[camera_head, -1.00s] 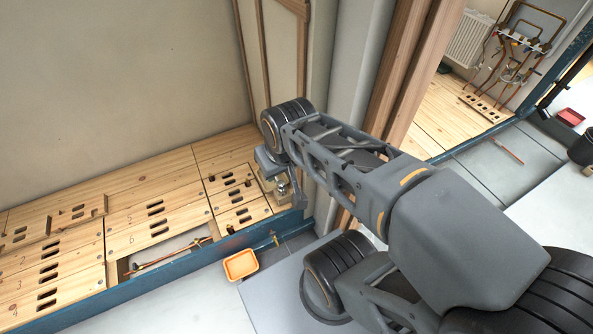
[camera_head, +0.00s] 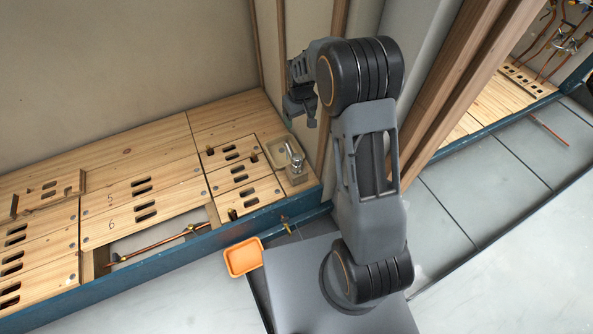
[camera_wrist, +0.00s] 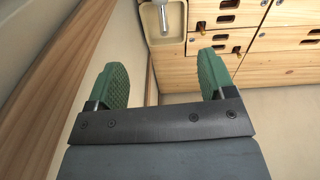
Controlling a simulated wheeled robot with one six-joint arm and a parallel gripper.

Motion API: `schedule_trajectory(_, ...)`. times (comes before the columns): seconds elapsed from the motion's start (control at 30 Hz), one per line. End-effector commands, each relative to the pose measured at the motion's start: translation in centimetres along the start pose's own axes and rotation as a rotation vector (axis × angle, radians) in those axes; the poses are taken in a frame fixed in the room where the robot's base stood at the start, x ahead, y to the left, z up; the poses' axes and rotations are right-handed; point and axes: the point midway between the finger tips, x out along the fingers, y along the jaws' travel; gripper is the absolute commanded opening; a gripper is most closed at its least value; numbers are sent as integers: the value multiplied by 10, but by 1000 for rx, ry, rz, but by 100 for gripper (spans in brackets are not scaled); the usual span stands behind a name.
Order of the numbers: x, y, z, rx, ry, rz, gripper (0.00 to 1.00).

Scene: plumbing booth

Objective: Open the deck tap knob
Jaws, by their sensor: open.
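The deck tap (camera_head: 292,155) is a small silver tap beside a beige basin (camera_head: 276,148) at the right end of the wooden deck. I cannot clearly make out its knob. My gripper (camera_head: 301,108) is above and behind the tap, apart from it, near the wall corner. In the wrist view, my gripper (camera_wrist: 163,78) has its two green finger pads wide apart with nothing between them. Part of the silver tap (camera_wrist: 162,14) shows beyond the fingers at the top edge, over the basin (camera_wrist: 152,40). The rest of the tap is cut off there.
A wall and wooden posts (camera_head: 283,45) stand close to my gripper. Slotted deck boards (camera_head: 140,195) lie left of the tap. A copper pipe (camera_head: 165,240) lies in an open gap. An orange tray (camera_head: 243,257) is below the blue deck edge (camera_head: 165,258).

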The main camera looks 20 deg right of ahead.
Motion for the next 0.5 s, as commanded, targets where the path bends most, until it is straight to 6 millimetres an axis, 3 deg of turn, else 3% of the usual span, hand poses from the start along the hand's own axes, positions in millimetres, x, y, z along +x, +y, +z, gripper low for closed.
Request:
schedule_trajectory(0.03, 43, 1, -5, -12, -16, -4, 76)
schedule_trajectory(0.2, 106, 4, -17, -43, -43, -12, 76)
schedule_trajectory(0.5, 156, 4, -20, -61, -58, -16, 76)
